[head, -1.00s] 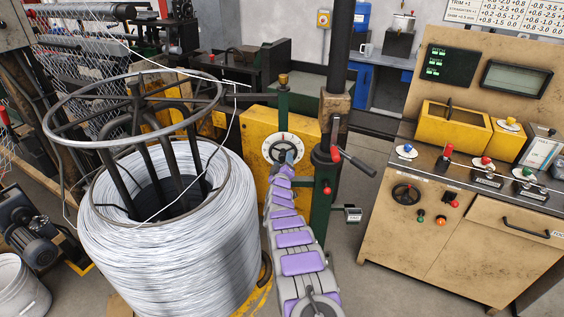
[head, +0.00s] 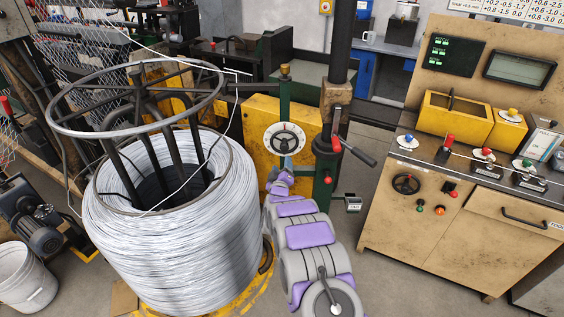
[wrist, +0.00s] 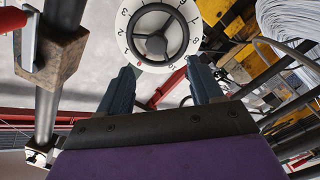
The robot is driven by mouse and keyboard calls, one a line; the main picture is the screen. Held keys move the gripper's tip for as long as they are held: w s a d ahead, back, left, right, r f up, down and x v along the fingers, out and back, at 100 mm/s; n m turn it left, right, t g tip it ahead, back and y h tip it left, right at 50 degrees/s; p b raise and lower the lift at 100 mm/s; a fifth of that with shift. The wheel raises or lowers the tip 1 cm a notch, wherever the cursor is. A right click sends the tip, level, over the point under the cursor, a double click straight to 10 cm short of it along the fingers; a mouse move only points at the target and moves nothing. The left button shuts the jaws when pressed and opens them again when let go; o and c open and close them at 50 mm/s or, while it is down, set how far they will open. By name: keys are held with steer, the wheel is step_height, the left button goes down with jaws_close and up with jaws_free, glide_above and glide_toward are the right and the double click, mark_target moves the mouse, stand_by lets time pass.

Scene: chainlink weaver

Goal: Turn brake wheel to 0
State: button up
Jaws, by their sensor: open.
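The brake wheel (head: 285,138) is a small dark spoked handwheel on a round white dial, set on the yellow housing behind the wire coil. In the wrist view the brake wheel (wrist: 155,44) shows at top centre, with numbers around the dial and a red mark at its lower left rim. I cannot tell the exact reading. My gripper (wrist: 161,66) is open and empty. Its two blue-grey fingers point toward the dial's lower part in that view and appear apart from the wheel. In the head view my gripper (head: 286,164) is small, just below the dial.
A large wire coil (head: 175,235) under a ring frame (head: 60,127) stands close left of my arm. A dark post with a red-knobbed lever (head: 350,150) stands right of the dial. A control desk (head: 430,230) is at right, with open floor before it.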

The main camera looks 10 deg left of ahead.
steer(key=s, duration=0.7)
steer(key=shift+p, duration=0.35)
steer(key=shift+d, duration=0.1)
steer(key=s+d+r+m+g+y, duration=0.1)
steer(key=s+d+r+m+g, duration=0.1)
steer(key=s+d+r+g, duration=0.35)
steer(key=s+d+r+m+g+y, duration=0.1)
steer(key=s+d+r+m+g, duration=0.2)
steer(key=s+r, duration=0.4)
steer(key=s+d+r+m+g+h, duration=0.1)
steer(key=s+d+g, duration=0.2)
steer(key=s, duration=1.2)
steer(key=s+d+r+m+g+h+b, duration=0.1)
steer(key=s+d+g, duration=0.3)
steer(key=s+d, duration=0.4)
steer(key=s+d+r+m+g+h, duration=0.1)
steer(key=s+d, duration=0.5)
steer(key=s, duration=1.6)
steer(key=r+m+g, duration=0.1)
steer(key=m+g, duration=0.1)
steer(key=g, duration=0.1)
steer(key=shift+s+d+r+b, duration=0.15)
steer(key=shift+d+r+b, duration=0.05)
steer(key=shift+r+b, duration=0.15)
